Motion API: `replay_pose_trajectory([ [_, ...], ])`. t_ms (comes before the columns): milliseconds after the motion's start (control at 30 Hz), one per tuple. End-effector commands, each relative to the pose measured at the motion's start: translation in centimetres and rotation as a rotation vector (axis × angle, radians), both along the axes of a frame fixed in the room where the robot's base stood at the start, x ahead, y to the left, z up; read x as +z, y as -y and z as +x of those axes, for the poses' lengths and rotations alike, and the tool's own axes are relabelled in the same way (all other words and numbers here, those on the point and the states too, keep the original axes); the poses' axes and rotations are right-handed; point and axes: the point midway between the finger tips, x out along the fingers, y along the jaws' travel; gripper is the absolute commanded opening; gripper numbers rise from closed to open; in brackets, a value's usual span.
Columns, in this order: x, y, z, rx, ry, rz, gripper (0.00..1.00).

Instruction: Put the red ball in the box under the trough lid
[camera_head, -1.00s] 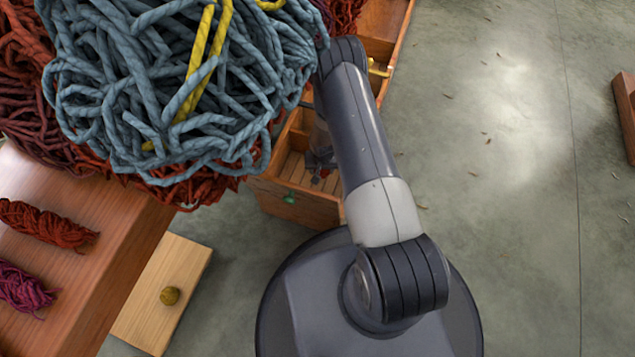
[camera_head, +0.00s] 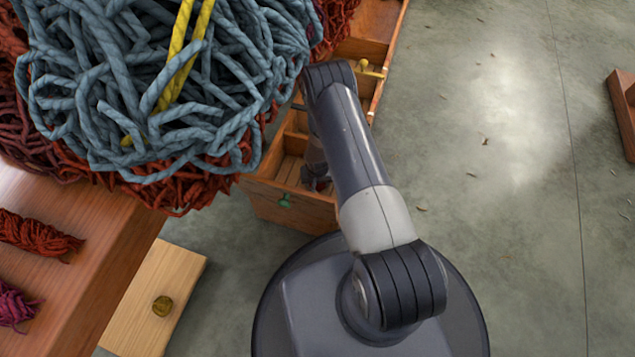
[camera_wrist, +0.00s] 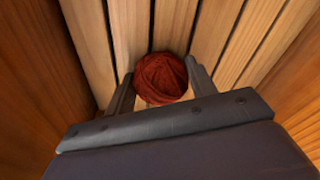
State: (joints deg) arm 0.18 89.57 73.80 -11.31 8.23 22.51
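The red ball (camera_wrist: 163,78), wound of dark red yarn, lies over the slatted floor of a wooden compartment in the wrist view. My gripper (camera_wrist: 160,68) has one finger on each side of it, both very close to or touching it. I cannot tell whether they grip it. In the head view my gripper (camera_head: 315,182) is down inside the wooden trough (camera_head: 298,212) with a green knob, and the ball is hidden. A pale board (camera_head: 145,295) with a round olive knob (camera_head: 162,306), perhaps a lid, lies at lower left.
A big heap of blue-grey yarn (camera_head: 150,90) with red yarn around it blocks the upper left of the head view. Red (camera_head: 35,235) and magenta (camera_head: 15,305) skeins lie on a wooden table (camera_head: 75,285). The floor (camera_head: 480,150) on the right is mostly clear.

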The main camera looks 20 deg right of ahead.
Motion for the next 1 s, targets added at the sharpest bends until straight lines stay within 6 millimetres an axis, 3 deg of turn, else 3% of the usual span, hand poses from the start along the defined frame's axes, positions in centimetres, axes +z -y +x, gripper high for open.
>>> replay_pose_trajectory([
  [233,0.1,0.0,0.0,0.000,0.000,0.000,0.72],
  [567,0.5,0.0,0.0,0.000,0.000,0.000,0.72],
  [1000,9.4,-0.3,-1.2,0.001,0.001,0.000,0.72],
])
